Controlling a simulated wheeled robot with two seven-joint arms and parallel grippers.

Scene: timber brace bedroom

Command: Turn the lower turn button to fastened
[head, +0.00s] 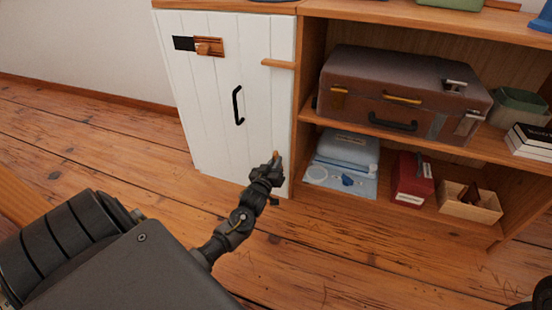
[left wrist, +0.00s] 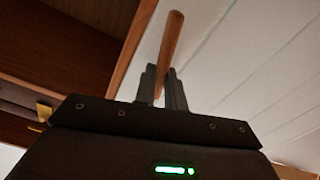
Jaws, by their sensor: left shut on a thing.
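The lower turn button is a slim wooden bar by the right edge of the white cabinet door (head: 215,110). In the left wrist view the lower turn button (left wrist: 173,38) runs up from between my fingers, roughly in line with the wooden cabinet edge. My left gripper (left wrist: 165,90) is shut on its near end. In the head view, my left gripper (head: 272,170) is low at the door's right edge, with only the button's tip (head: 276,154) showing above it. The upper turn button (head: 278,64) lies level across the door edge and frame.
The door has a black handle (head: 238,105) and a wood-and-black latch (head: 200,46). To the right, shelves hold a brown suitcase (head: 400,95), a blue folder (head: 343,160), a red box (head: 412,179) and an open bin (head: 470,203). The floor in front is clear.

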